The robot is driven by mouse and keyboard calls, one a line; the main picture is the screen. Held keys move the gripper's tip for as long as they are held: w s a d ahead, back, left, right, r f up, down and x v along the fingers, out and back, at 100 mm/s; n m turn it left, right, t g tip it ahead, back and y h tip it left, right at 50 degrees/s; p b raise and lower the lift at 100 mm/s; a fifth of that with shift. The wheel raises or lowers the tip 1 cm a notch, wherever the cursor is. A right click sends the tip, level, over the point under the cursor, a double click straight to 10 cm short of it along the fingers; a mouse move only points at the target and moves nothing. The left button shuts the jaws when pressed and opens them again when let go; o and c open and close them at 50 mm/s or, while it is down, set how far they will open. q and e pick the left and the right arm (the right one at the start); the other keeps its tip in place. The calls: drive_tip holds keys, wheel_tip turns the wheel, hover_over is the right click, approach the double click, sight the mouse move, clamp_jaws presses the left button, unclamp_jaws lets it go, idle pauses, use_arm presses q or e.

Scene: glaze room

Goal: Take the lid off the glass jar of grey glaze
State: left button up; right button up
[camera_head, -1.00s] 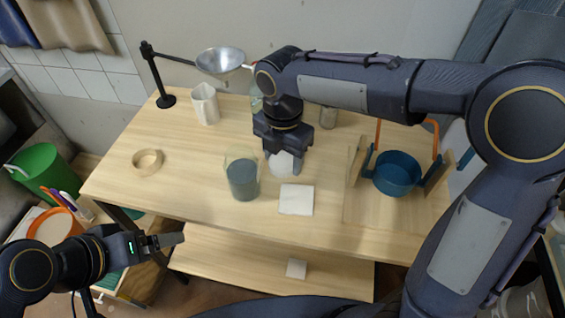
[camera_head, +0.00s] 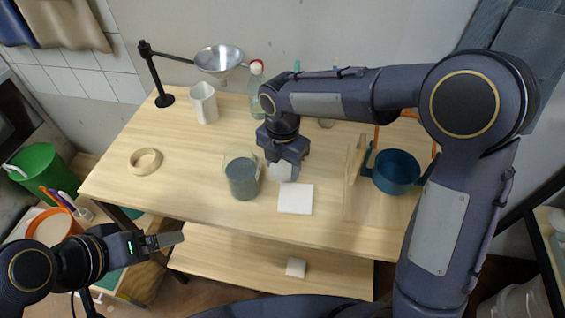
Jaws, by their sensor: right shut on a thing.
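The glass jar of grey glaze (camera_head: 243,182) stands upright on the wooden table. Its upper part is clear glass above the grey, and I see no lid on its rim. My right gripper (camera_head: 281,165) is just right of the jar, pointing down.
A white pitcher (camera_head: 204,104), a metal funnel (camera_head: 219,60) on a black stand and a red-capped bottle (camera_head: 257,70) stand at the back. A wooden ring (camera_head: 145,161) lies left. A blue pot (camera_head: 396,172) is right. The table between ring and jar is clear.

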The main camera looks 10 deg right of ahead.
sight(282, 168)
drive_tip(key=o, duration=1.1)
wheel_tip(282, 168, up, 12)
drive_tip(key=shift+r+p, duration=0.15)
drive_tip(key=shift+p, duration=0.4)
